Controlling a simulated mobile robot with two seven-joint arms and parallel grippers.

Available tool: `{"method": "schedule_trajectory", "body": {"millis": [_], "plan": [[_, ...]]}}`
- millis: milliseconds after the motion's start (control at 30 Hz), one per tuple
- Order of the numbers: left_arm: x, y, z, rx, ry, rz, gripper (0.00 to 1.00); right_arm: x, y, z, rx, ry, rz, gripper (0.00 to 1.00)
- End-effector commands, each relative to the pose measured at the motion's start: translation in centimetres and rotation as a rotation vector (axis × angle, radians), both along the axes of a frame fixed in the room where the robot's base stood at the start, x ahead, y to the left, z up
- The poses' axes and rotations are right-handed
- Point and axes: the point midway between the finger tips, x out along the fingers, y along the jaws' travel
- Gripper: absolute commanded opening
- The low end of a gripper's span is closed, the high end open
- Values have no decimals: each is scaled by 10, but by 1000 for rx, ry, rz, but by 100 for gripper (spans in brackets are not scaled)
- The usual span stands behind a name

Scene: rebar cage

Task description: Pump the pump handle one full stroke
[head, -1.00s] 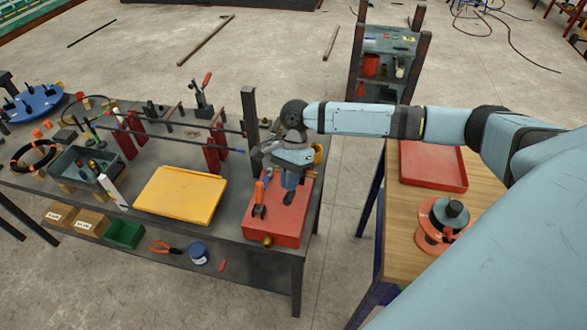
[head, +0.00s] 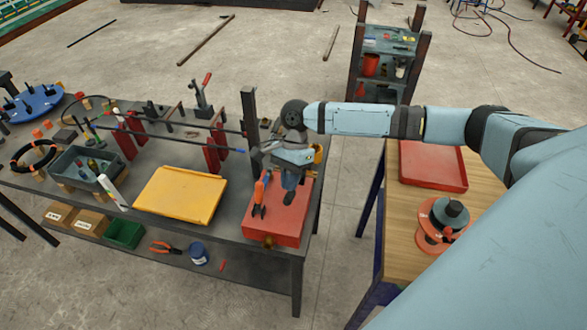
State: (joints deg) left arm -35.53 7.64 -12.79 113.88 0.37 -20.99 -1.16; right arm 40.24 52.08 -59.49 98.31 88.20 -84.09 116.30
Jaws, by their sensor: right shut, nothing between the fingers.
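My right gripper (head: 289,196) reaches in from the right and points down over a red box-like block (head: 287,226) at the right end of the dark workbench. It is shut, with nothing seen between the fingers. Orange-handled pliers (head: 260,194) lie on the block just left of the fingers. A small brass-coloured part (head: 268,241) shows at the block's front edge. I cannot clearly make out a pump handle; the wrist hides part of the block's far side. A red-handled upright lever (head: 206,84) stands at the back of the bench. My left gripper is not in view.
A yellow tray (head: 182,194) lies left of the red block. Rebar lengths rest on red stands (head: 214,156) behind it. A dark post (head: 250,118) stands close to my wrist. A wooden table with a red tray (head: 433,168) and an orange spool (head: 440,224) is at right.

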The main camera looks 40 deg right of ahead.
Motion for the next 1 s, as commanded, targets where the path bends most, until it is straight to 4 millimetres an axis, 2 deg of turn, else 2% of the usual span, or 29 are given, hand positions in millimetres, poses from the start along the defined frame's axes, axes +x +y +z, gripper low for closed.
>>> {"method": "schedule_trajectory", "body": {"millis": [333, 667, 1000], "plan": [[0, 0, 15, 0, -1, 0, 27, -4, 5, -9, 0, 2, 0, 0], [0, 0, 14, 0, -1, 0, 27, -4, 5, -13, 0, 0, 0, 0], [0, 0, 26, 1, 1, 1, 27, -9, 10, -23, 0, 1, 0, 0]]}}
